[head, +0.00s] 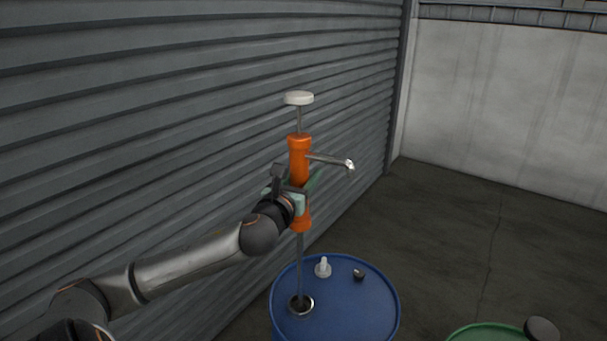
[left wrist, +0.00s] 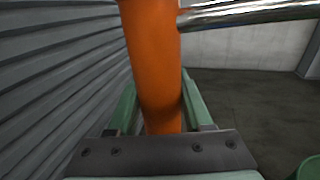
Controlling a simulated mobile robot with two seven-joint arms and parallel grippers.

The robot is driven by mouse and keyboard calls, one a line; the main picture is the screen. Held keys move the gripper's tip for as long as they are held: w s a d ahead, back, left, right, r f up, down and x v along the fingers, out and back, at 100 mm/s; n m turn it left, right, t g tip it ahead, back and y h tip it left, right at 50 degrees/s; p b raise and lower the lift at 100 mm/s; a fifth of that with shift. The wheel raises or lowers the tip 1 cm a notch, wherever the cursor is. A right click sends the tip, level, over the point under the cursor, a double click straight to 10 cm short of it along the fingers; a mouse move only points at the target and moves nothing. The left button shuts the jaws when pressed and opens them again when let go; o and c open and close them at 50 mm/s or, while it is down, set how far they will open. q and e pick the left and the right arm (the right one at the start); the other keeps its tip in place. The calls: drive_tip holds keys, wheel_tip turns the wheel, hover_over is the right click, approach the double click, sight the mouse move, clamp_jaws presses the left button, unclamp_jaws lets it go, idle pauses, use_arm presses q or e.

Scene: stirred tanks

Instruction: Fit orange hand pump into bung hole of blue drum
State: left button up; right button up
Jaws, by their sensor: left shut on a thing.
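The orange hand pump (head: 300,158) stands upright above the blue drum (head: 350,305), with a white knob on top and a metal spout to the right. My left gripper (head: 297,192) is shut on the pump's orange body, which also shows close up between the fingers in the left wrist view (left wrist: 157,65). The pump's thin grey tube (head: 300,263) runs down to the bung hole (head: 301,305) in the drum's lid. Its lower end appears to be at or inside the hole; how deep I cannot tell. The orange body is well above the lid. My right gripper is not in view.
A white fitting (head: 323,268) and a small dark cap (head: 359,274) are on the drum lid. A green drum (head: 482,334) with a dark round object (head: 541,330) is at the lower right. A ribbed grey wall (head: 180,120) runs close along the left. The floor behind is clear.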

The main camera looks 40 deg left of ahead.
sight(304, 231)
use_arm(q)
drive_tip(key=shift+f+b, duration=0.5)
drive_tip(key=shift+f, duration=0.3)
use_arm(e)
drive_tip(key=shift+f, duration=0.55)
use_arm(q)
drive_tip(key=shift+f+b, duration=1.9)
drive_tip(key=shift+f, duration=1)
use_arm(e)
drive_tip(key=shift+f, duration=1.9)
use_arm(q)
drive_tip(key=shift+f+b, duration=2.6)
drive_tip(key=shift+f, duration=1.4)
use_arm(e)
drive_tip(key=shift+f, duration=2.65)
